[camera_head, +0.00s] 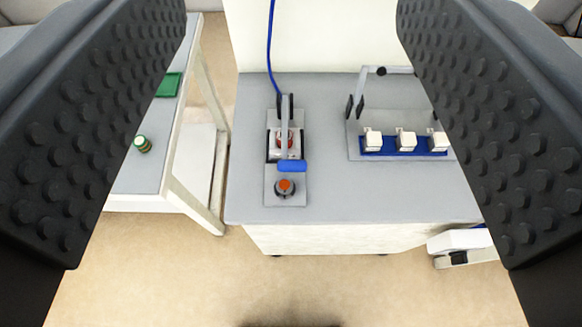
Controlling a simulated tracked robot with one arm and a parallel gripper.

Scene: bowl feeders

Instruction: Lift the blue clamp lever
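The blue clamp lever (292,165) is a short blue handle on a grey arm. It lies lowered across a grey fixture plate (271,191) on the cabinet top, in the middle of the view. A silver and red part (283,141) sits under the arm, partly hidden by it. My gripper (290,135) is wide open, with one black studded finger at each side of the view. Nothing is between the fingers close up. The lever lies well beyond them, apart from both.
To the right, a blue holder (380,153) carries three white blocks beside a grey upright arm (362,88). A blue cable (270,48) runs behind. A table (146,178) with a green-topped item (142,143) stands left, across a gap.

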